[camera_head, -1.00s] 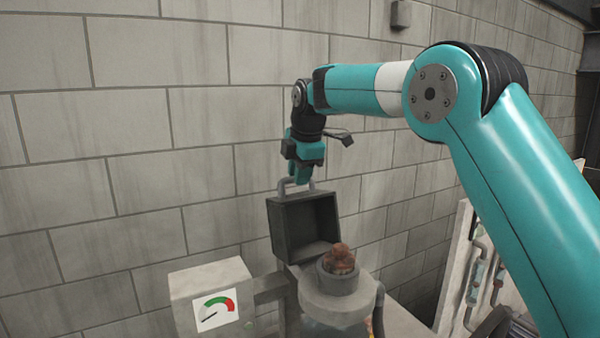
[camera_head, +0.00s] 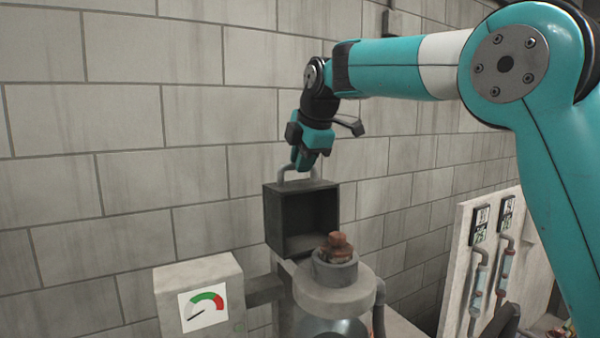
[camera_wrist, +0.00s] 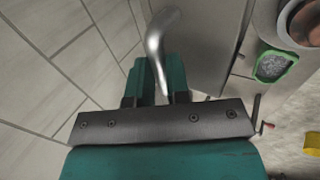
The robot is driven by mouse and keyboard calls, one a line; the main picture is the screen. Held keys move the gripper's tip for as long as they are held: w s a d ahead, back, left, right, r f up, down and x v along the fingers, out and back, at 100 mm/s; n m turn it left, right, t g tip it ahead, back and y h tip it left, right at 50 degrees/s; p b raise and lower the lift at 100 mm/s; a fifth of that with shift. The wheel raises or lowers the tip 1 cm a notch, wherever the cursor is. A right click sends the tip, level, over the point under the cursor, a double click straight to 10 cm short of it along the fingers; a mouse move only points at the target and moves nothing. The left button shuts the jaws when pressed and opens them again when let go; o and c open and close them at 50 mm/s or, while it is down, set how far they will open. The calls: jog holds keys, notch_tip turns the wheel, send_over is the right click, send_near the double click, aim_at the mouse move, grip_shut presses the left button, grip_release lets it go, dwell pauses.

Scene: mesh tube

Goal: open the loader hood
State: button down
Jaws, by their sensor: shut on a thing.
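The loader hood (camera_head: 272,222) is a dark grey open-sided box, raised and tipped back beside the round loader mouth, with its hollow side facing right. A grey bar handle (camera_head: 284,174) stands on its top edge. My gripper (camera_head: 303,166) is above the hood, shut on the handle. In the wrist view the curved metal handle (camera_wrist: 158,42) runs down between the two teal fingers (camera_wrist: 160,80). The fingertips' exact contact is partly hidden by the gripper body.
The loader mouth (camera_head: 335,272) holds reddish-brown contents. A pale box with a red-green gauge (camera_head: 204,307) stands to the left. A white panel with pipes (camera_head: 490,250) is at the right. A block wall (camera_head: 120,130) rises close behind.

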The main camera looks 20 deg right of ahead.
jog(key=c, duration=1.1)
grip_release()
jog(key=shift+r, duration=0.1)
jog(key=p+v, duration=0.1)
jog(key=v, duration=1.6)
jog(key=shift+p, duration=0.35)
jog(key=shift+s, duration=0.15)
